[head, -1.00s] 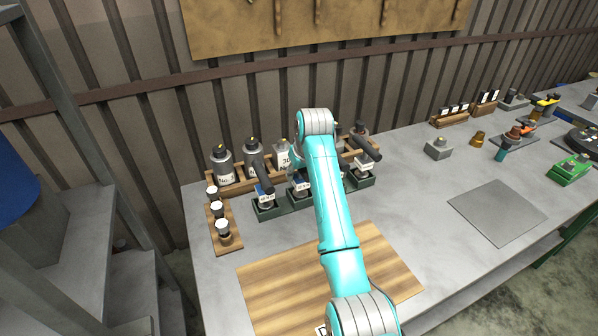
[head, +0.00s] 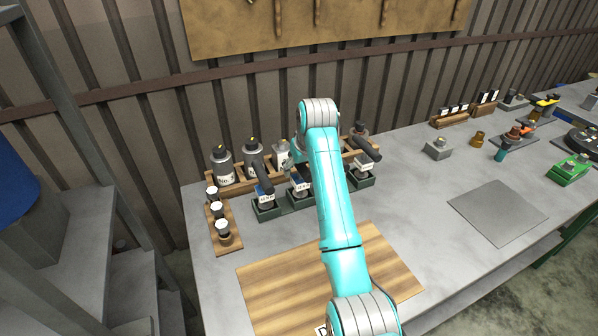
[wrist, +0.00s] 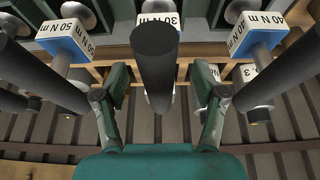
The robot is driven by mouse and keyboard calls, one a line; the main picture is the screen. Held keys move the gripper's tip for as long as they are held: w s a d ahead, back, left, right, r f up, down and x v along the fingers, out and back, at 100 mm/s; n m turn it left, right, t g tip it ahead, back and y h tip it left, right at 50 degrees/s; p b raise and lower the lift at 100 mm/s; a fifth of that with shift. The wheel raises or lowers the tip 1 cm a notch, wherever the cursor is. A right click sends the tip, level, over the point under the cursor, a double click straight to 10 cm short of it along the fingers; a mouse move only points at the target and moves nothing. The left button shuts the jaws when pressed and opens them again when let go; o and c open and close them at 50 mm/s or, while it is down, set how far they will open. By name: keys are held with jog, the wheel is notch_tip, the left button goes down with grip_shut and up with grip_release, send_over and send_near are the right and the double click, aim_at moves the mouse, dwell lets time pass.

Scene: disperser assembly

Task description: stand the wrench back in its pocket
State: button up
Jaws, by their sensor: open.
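The wrench with the 30 N m label (wrist: 158,19) is in the middle of the wrist view. Its dark round handle (wrist: 155,60) points toward the camera and lies between the fingers of my gripper (wrist: 160,92). My gripper is open, with a visible gap on both sides of the handle. In the head view the middle wrench's label block (head: 301,187) stands at the green rack (head: 289,207); my arm hides most of its handle and my gripper's fingertips. How deep it sits in its pocket cannot be seen.
Wrenches labelled 50 N m (wrist: 65,38) and 40 N m (wrist: 255,35) stand close on either side. Grey bottles (head: 222,167) in a wooden rack stand behind. A small wooden block with white-topped pieces (head: 227,241) is at the left. A wooden board (head: 290,282) lies clear in front.

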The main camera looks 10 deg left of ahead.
jog(key=v, duration=0.9)
jog(key=shift+w+d, duration=0.1)
jog(key=shift+d, duration=0.05)
